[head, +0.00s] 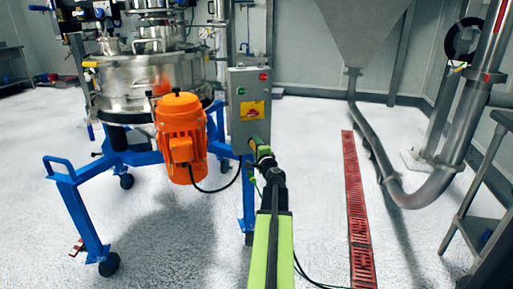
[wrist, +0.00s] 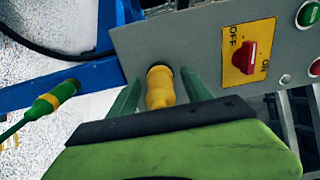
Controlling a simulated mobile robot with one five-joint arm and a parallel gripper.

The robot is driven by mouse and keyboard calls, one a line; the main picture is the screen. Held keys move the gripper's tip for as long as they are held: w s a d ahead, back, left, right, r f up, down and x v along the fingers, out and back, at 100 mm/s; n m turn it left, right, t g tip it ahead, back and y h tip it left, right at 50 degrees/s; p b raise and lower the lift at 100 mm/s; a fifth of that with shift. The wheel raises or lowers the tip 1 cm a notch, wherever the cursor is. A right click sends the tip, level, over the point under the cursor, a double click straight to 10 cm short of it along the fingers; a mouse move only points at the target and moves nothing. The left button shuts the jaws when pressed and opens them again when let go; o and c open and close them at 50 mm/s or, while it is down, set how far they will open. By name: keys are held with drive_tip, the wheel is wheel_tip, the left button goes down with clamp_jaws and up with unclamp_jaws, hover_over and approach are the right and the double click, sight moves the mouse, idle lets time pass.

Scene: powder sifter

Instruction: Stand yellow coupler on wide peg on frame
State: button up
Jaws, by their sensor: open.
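The yellow coupler (wrist: 160,88) shows in the wrist view with a darker, open-looking round end, in front of the lower part of a grey control panel. My gripper (wrist: 162,76) is open, with one green finger on each side of the coupler; I cannot tell whether either touches it. Its lower end is hidden behind my gripper body. In the head view my gripper (head: 262,150) reaches the lower edge of the control box. I cannot make out the wide peg. The blue frame (head: 75,190) carries the sifter in the head view.
A yellow and green plug-like piece (wrist: 52,98) on a green cord is left of my gripper. The control panel (wrist: 195,45) has a red switch on a yellow plate. An orange motor (head: 181,135) stands left of my arm. Floor to the right is open around a red drain grate (head: 357,210).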

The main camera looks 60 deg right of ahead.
idle(0.7)
clamp_jaws()
idle(0.4)
drive_tip(key=v, duration=0.6)
idle(1.1)
